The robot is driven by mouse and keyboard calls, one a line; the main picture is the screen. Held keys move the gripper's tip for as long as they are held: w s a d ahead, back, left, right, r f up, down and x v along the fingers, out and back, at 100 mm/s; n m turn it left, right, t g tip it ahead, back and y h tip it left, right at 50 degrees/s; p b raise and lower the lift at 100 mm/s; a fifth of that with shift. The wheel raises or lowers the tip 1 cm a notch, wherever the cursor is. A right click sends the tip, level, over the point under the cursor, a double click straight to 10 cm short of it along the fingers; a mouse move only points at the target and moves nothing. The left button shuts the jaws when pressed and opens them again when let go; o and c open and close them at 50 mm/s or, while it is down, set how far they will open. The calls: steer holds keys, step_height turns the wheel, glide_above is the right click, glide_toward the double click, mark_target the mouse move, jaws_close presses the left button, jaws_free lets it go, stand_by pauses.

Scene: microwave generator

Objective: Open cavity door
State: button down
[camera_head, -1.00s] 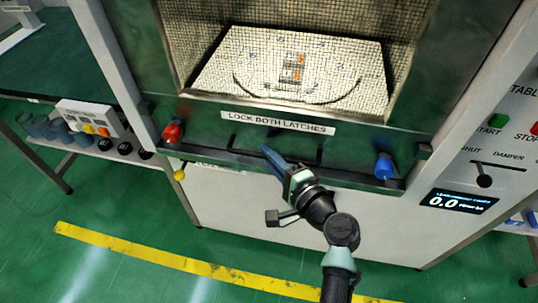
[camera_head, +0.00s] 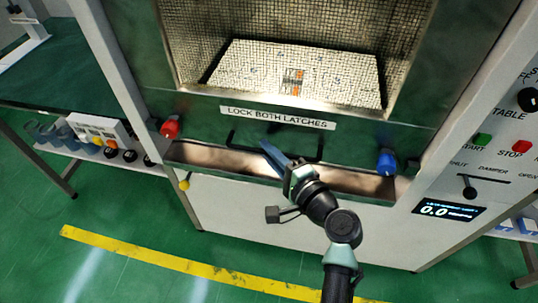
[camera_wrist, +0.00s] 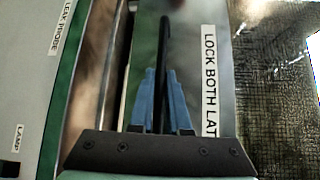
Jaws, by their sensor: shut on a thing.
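The cavity door (camera_head: 180,100) is a dark green panel with a mesh window, labelled "LOCK BOTH LATCHES". A gap (camera_head: 345,180) shows along its lower edge, so it stands partly open. The black bar handle (camera_head: 312,156) is under the label. My gripper (camera_head: 270,152) reaches it from below. In the wrist view the blue fingers of my gripper (camera_wrist: 163,85) are closed around the black handle (camera_wrist: 165,35). A red latch knob (camera_head: 171,128) is at the door's lower left and a blue latch knob (camera_head: 386,163) at its lower right.
A control panel with a display (camera_head: 449,211) and a damper lever (camera_head: 469,192) is at the right. A side table (camera_head: 50,85) stands left. The green floor in front is clear, with a yellow stripe (camera_head: 150,259).

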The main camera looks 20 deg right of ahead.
step_height(320, 180, up, 37)
steer(key=p, duration=2.7)
steer(key=shift+f, duration=0.15)
steer(key=c, duration=0.9)
jaws_free()
steer(key=b+v, duration=0.4)
steer(key=v, duration=0.9)
steer(key=shift+a+f, duration=0.1)
